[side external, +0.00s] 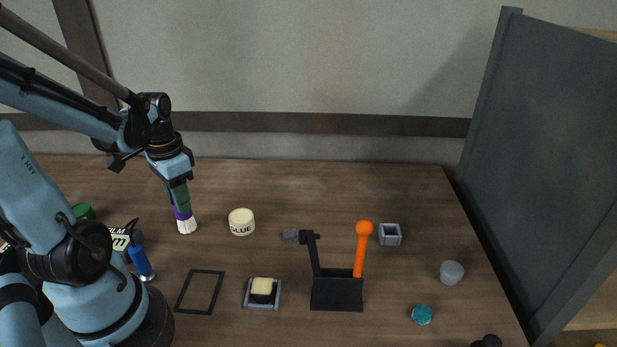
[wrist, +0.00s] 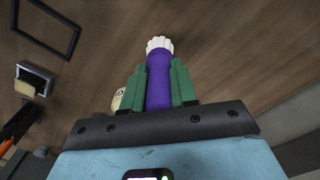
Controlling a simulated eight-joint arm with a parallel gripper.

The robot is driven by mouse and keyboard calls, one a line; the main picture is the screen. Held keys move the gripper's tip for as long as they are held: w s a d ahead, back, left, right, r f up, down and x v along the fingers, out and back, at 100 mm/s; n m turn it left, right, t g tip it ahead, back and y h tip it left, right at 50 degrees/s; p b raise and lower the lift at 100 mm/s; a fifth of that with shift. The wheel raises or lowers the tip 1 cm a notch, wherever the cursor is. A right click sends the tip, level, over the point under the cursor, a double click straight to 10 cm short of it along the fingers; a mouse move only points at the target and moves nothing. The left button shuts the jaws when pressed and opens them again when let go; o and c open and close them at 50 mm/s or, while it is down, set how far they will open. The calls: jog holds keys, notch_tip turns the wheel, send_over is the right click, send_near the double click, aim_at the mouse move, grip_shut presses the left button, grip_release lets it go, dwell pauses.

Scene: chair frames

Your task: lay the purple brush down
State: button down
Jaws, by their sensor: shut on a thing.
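The purple brush (wrist: 159,80) has a purple handle and a white ribbed head. In the wrist view it sits between the two green fingers of my gripper (wrist: 159,88), head pointing away from the wrist. In the side view my gripper (side external: 181,199) points down at the left of the table, with the purple part of the brush (side external: 183,213) below the fingers and the white head lowest. The head is at or just above the table top; I cannot tell if it touches. The brush is close to upright, slightly tilted. The fingers hide the upper handle.
A glue pot (side external: 241,222) stands just right of the brush. A thin black frame (side external: 200,291) lies nearer the front, with a sponge-like block on a tray (side external: 262,292) beside it. Bare wood lies behind the glue pot.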

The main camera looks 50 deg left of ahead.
jog(key=shift+f, duration=0.15)
jog(key=c, duration=0.8)
grip_release()
jog(key=shift+r, duration=6.05)
jog(key=shift+w, duration=0.1)
jog(key=w+d+f+t, duration=0.2)
jog(key=w+d, duration=0.3)
jog(key=d, duration=0.3)
jog(key=w+d+f+t, duration=0.2)
jog(key=w+d+t, duration=0.2)
jog(key=d, duration=0.5)
jog(key=shift+w+m+t, duration=0.35)
jog(key=shift+m+t, duration=0.05)
jog(key=shift+t, duration=0.2)
